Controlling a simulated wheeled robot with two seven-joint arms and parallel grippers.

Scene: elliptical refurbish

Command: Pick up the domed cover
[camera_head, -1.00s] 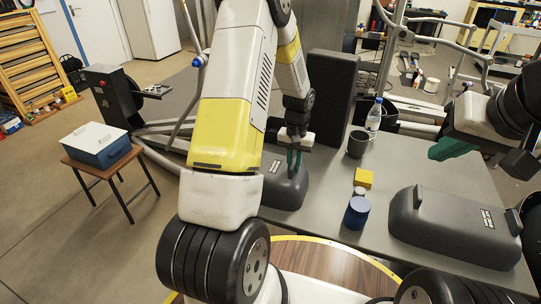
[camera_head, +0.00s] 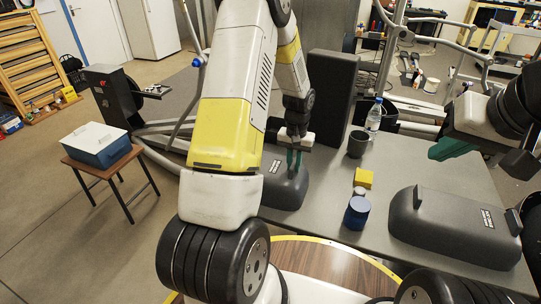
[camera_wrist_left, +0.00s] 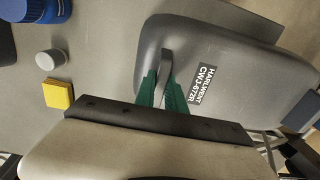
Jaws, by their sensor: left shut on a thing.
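The dark grey domed cover (camera_head: 285,193) sits on the grey table, partly hidden by my left arm. In the left wrist view the cover (camera_wrist_left: 205,40) shows a white-lettered black label and a raised handle (camera_wrist_left: 166,60). My left gripper (camera_head: 294,160) is above the cover, pointing down. In the left wrist view its green fingers (camera_wrist_left: 162,88) are on either side of the handle, shut on it. A second grey cover-like shape (camera_head: 455,225) with a label lies at the table's right. My right gripper (camera_head: 450,148) is raised above the table's right side, away from both; its finger gap is unclear.
A yellow block (camera_head: 364,178), a small white-topped cylinder (camera_head: 359,191) and a blue jar (camera_head: 356,214) stand between the two grey shapes. A dark mug (camera_head: 358,143) and a clear bottle (camera_head: 374,117) stand behind. A tall dark block (camera_head: 331,95) rises at the back.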

